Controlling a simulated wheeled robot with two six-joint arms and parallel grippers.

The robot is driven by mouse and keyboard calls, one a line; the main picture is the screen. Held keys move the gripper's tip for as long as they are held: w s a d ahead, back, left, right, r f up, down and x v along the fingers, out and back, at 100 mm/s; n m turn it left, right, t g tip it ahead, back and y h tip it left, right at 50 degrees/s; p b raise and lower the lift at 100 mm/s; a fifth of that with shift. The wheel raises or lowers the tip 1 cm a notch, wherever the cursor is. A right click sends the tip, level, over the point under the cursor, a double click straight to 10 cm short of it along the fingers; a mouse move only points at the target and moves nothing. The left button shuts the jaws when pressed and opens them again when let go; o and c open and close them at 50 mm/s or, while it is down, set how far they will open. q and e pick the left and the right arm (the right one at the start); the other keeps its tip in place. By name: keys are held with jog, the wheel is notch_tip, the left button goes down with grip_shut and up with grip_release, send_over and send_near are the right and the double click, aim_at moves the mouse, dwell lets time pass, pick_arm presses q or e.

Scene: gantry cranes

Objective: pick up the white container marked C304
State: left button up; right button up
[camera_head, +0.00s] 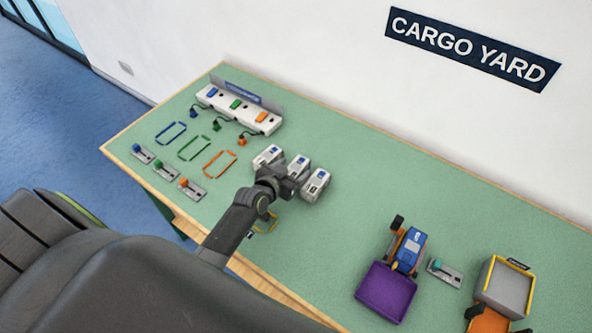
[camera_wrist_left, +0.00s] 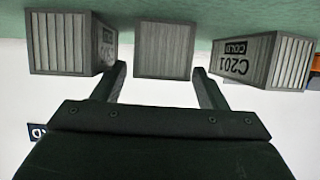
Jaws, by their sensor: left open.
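Three white ribbed containers stand in a row on the green table: a left one (camera_head: 267,157), a middle one (camera_head: 299,164) partly hidden by my gripper, and a right one (camera_head: 315,184). My left gripper (camera_head: 287,180) is open at the row. In the left wrist view, which is upside down, its fingers (camera_wrist_left: 161,75) point at the middle container (camera_wrist_left: 164,50), one toward each side gap, with nothing held. The container on the right there (camera_wrist_left: 262,60) reads C201 COLD. The one on the left (camera_wrist_left: 72,43) has an unreadable mark. I cannot tell which is C304. My right gripper is not in view.
A white rack (camera_head: 238,108) with blue, green and orange parts stands at the back left. Coloured outlines (camera_head: 194,147) and small levers (camera_head: 167,167) lie left. A blue vehicle with a purple bin (camera_head: 386,291) and a grey bin (camera_head: 505,288) stand right. The middle right is clear.

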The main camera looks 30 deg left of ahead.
pick_arm(q)
jog(key=shift+c, duration=0.5)
jog(key=c, duration=1)
jog(key=shift+c, duration=0.2)
